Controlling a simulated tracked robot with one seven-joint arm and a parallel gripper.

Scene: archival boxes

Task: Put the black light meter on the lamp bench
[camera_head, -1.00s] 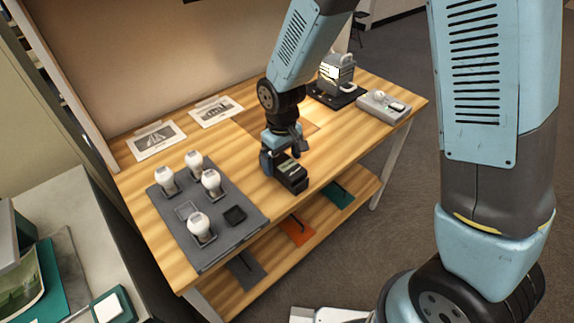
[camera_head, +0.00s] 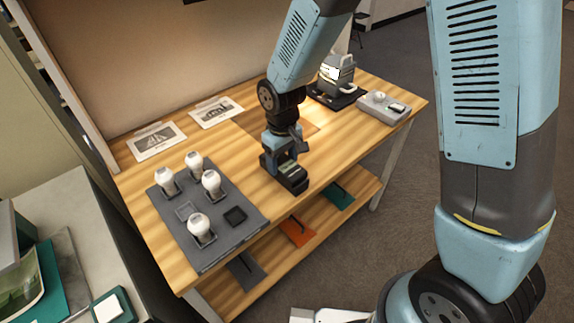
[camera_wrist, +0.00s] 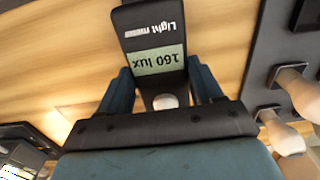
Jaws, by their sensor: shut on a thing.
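The black light meter (camera_wrist: 150,20) fills the upper middle of the wrist view, its label and a pale screen reading 160 lux upside down. My gripper (camera_wrist: 162,85) has a blue finger on each side of it and is shut on it. In the head view the meter (camera_head: 293,178) shows dark under my gripper (camera_head: 283,160), over the middle of the wooden lamp bench (camera_head: 345,140). It is at or just above the bench top; I cannot tell whether it touches.
A grey mat (camera_head: 195,240) with several white bulbs and a dark square socket lies at the left. Two printed sheets (camera_head: 215,111) lie at the back. A dark-based device (camera_head: 337,75) and a grey box (camera_head: 384,107) stand at the right. Bare wood surrounds the meter.

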